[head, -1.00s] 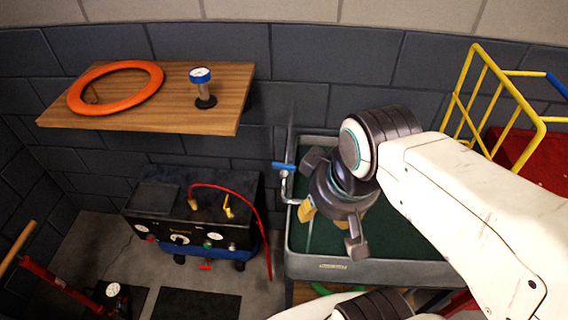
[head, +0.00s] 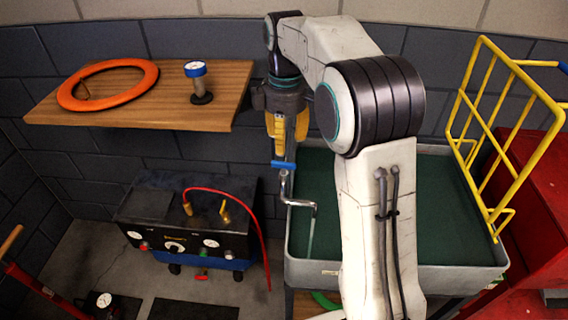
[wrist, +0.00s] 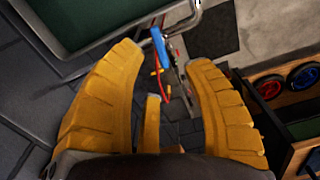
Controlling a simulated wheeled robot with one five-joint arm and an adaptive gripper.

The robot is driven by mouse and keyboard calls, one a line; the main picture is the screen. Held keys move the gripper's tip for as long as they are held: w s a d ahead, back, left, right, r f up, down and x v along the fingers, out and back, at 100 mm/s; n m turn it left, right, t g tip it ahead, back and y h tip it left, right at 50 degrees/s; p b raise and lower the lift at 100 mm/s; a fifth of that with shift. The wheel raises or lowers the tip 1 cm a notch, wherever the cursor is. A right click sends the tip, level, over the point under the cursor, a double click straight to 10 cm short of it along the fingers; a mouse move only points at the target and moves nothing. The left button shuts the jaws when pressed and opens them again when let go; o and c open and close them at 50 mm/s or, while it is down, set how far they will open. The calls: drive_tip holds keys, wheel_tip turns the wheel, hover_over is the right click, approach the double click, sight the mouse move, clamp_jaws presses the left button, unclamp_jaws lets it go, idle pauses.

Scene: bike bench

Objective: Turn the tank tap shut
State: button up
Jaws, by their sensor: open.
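The tank tap has a blue lever handle (head: 284,165) above a bent metal spout (head: 302,203) at the left end of the grey tank (head: 430,277). A thin pale stream runs down from the spout into the tank. My gripper (head: 281,150) points down just above and behind the blue handle in the head view. Contact with the handle cannot be told.
A wooden shelf (head: 140,112) holds an orange ring (head: 150,77) and a blue-topped gauge (head: 197,80) left of my gripper. A black compressor box (head: 150,205) with a red hose stands below. A yellow rack (head: 480,120) and red cabinet (head: 535,215) stand at right.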

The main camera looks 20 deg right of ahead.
sight(284, 167)
drive_tip(key=shift+w+f, duration=0.3)
drive_tip(key=shift+f, duration=0.35)
drive_tip(key=shift+f+b, duration=0.5)
drive_tip(key=shift+f, duration=2.8)
drive_tip(key=shift+c, duration=0.2)
clamp_jaws()
